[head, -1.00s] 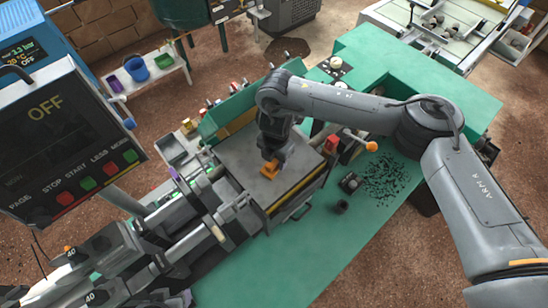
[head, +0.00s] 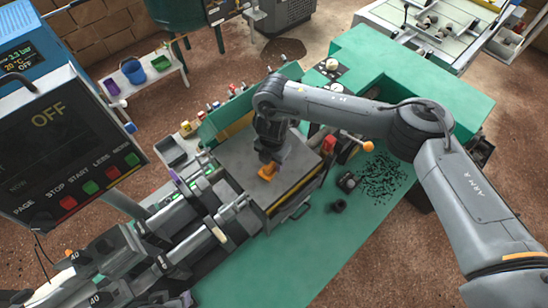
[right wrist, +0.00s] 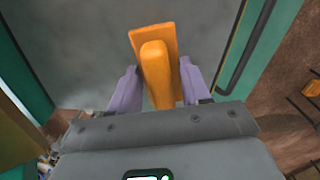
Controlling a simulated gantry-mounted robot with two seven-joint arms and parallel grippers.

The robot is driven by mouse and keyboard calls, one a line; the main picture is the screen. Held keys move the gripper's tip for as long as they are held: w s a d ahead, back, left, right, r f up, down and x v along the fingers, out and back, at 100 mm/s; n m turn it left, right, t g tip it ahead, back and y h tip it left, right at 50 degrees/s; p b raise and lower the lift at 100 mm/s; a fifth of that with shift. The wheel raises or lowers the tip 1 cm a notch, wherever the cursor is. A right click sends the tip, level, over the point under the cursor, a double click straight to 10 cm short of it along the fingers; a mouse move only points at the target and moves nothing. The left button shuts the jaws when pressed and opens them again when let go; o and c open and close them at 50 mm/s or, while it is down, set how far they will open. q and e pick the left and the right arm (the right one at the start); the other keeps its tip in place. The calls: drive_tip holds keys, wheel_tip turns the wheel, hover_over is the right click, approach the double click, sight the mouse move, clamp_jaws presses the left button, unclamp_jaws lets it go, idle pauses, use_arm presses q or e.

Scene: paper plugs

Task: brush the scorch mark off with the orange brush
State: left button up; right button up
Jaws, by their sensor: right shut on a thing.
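My right gripper (head: 269,158) is shut on the orange brush (head: 267,172) over the flat grey plate (head: 236,160) of the machine. In the right wrist view, the purple fingers of the right gripper (right wrist: 155,88) stand on either side of the brush handle (right wrist: 155,65). The wide orange part of the brush lies just beyond the handle, at or close to the plate surface (right wrist: 90,50); I cannot tell if it touches. The plate looks dull and cloudy grey, and I cannot make out a clear scorch mark. My left gripper does not show.
A green bench (head: 240,275) surrounds the machine, with dark crumbs (head: 382,178) and a small black ring (head: 338,206) at right. An orange-knobbed lever (head: 368,146) stands near the plate's right side. A control panel reading OFF (head: 60,150) is at left.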

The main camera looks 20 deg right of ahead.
drive_tip(key=shift+s+a+r+p, duration=0.2)
drive_tip(key=shift+a+p, duration=0.1)
drive_tip(key=shift+a, duration=0.1)
drive_tip(key=shift+s+a+r+p, duration=0.1)
drive_tip(key=shift+a+r+p, duration=0.15)
drive_tip(key=shift+a, duration=0.1)
drive_tip(key=r+p, duration=0.1)
drive_tip(key=r, duration=0.1)
drive_tip(key=r+p, duration=0.2)
drive_tip(key=shift+w+d, duration=0.1)
drive_tip(key=shift+d, duration=0.1)
drive_tip(key=shift+r+p, duration=0.3)
drive_tip(key=shift+p, duration=0.1)
wheel_tip(320, 180, up, 3)
drive_tip(key=p, duration=0.3)
drive_tip(key=shift+f, duration=0.1)
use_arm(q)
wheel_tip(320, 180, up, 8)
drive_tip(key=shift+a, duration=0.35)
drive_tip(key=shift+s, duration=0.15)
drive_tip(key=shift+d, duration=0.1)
